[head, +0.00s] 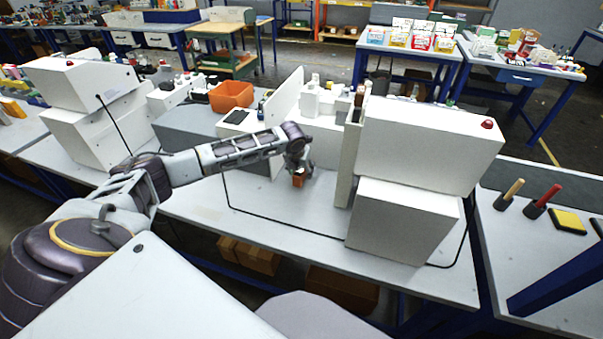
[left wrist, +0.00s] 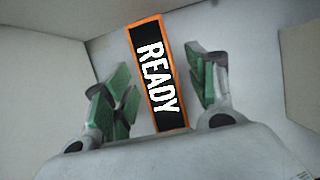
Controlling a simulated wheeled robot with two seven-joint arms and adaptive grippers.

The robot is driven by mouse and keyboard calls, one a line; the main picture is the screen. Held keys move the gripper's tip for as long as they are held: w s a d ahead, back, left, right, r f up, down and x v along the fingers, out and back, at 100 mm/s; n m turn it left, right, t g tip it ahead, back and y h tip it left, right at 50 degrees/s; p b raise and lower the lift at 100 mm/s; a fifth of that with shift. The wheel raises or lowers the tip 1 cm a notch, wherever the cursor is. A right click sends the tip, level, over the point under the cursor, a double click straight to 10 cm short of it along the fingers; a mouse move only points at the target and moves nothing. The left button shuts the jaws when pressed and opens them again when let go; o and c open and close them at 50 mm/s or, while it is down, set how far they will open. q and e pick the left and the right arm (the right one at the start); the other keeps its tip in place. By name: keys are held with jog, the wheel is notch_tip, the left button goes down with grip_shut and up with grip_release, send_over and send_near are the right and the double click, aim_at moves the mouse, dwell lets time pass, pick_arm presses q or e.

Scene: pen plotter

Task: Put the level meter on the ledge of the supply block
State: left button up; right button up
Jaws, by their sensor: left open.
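An orange-edged black block marked READY (left wrist: 155,80) shows in the left wrist view, between the spread fingers of my left gripper (left wrist: 168,92). Gaps remain on both sides of it, so it is not gripped. In the head view my left gripper (head: 299,162) points down over the table in front of the white machine, with a small orange piece (head: 299,181) right under it. This appears to be the same block, and I cannot tell whether it is the level meter. No label marks the supply block; a white stepped block (head: 322,101) stands behind the gripper. My right gripper is not in view.
A large white machine housing (head: 428,140) stands close to the right of the gripper. A black cable (head: 285,224) runs along the table front (head: 215,199). An orange bin (head: 231,96) and a grey box (head: 190,129) are behind my left arm.

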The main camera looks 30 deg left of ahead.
pick_arm(q)
jog(key=shift+f, duration=0.1)
jog(key=shift+p, duration=0.35)
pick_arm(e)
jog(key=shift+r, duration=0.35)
pick_arm(q)
jog(key=shift+f, duration=0.1)
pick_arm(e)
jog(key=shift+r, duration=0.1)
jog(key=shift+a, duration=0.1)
pick_arm(q)
jog(key=c, duration=0.6)
grip_shut()
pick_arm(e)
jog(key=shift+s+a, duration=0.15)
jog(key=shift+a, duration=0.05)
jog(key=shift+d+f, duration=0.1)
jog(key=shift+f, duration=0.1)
